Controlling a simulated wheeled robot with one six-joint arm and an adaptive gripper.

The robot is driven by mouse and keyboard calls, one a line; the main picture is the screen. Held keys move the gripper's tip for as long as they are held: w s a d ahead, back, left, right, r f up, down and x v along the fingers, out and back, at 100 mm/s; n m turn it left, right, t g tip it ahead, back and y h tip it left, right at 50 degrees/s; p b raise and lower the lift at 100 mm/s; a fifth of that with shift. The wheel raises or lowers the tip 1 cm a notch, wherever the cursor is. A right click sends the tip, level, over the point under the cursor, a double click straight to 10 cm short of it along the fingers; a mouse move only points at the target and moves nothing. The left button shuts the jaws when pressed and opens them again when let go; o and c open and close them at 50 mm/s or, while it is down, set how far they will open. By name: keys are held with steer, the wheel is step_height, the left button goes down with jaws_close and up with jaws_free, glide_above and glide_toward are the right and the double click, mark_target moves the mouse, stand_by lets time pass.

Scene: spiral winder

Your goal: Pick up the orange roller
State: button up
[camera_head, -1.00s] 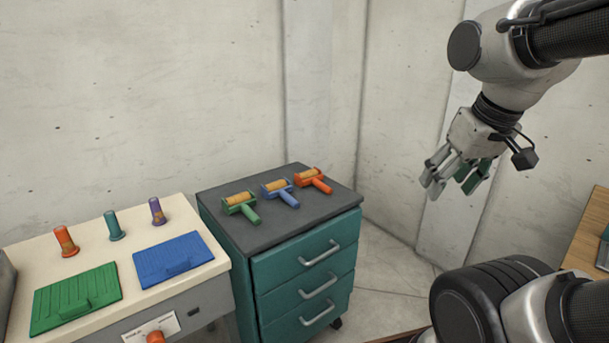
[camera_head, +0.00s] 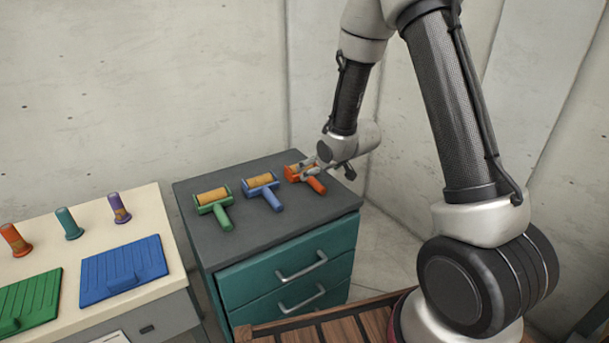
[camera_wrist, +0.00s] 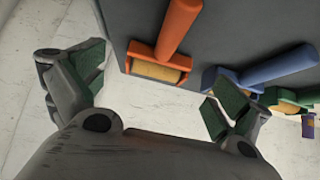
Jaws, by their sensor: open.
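The orange roller (camera_head: 306,176) lies at the right end of a row of rollers on the dark cabinet top. My gripper (camera_head: 312,168) is right at it and hides part of it in the head view. In the wrist view the orange roller (camera_wrist: 172,40) has its handle pointing up and its yellowish drum (camera_wrist: 157,70) between and beyond my open green-padded fingers (camera_wrist: 152,85). I see no finger closed on it. Whether a finger touches it I cannot tell.
A blue roller (camera_head: 262,189) lies just left of the orange one, with a green roller (camera_head: 213,204) farther left. The grey cabinet top (camera_head: 265,228) is clear in front of them. A cream bench (camera_head: 150,208) with blue and green lids stands at the left.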

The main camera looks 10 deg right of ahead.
steer(key=x, duration=0.8)
steer(key=shift+a+r, duration=0.1)
steer(key=shift+a, duration=0.05)
steer(key=c, duration=0.8)
